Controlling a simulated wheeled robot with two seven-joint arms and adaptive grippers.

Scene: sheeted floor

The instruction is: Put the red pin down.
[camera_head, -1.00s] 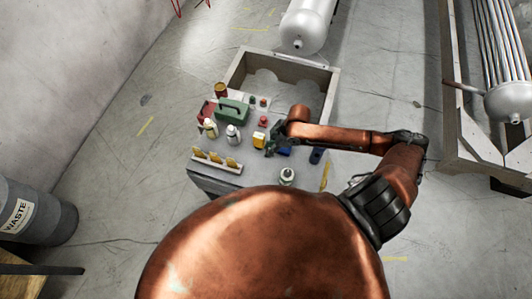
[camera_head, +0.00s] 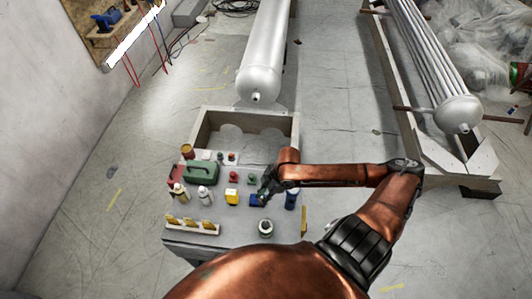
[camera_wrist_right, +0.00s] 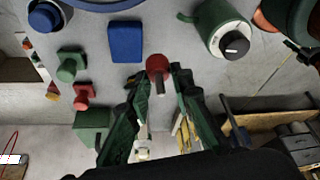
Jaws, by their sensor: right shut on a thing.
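The red pin (camera_wrist_right: 158,66) has a round red head and a short grey shaft. In the right wrist view it sits between the dark green fingertips of my right gripper (camera_wrist_right: 158,85), which is shut on it. In the head view my right gripper (camera_head: 266,187) is over the right part of the grey workbench (camera_head: 180,236), close to a blue block (camera_head: 255,200). The pin cannot be made out there. Whether it touches the bench top is unclear. My left gripper is not in view.
A yellow block (camera_head: 232,197), a green toolbox (camera_head: 202,173), bottles and small red and green parts stand left of my gripper. A dark blue cylinder (camera_head: 291,199) stands to its right. A white bottle (camera_head: 265,228) is at the front, an open tray (camera_head: 297,135) behind.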

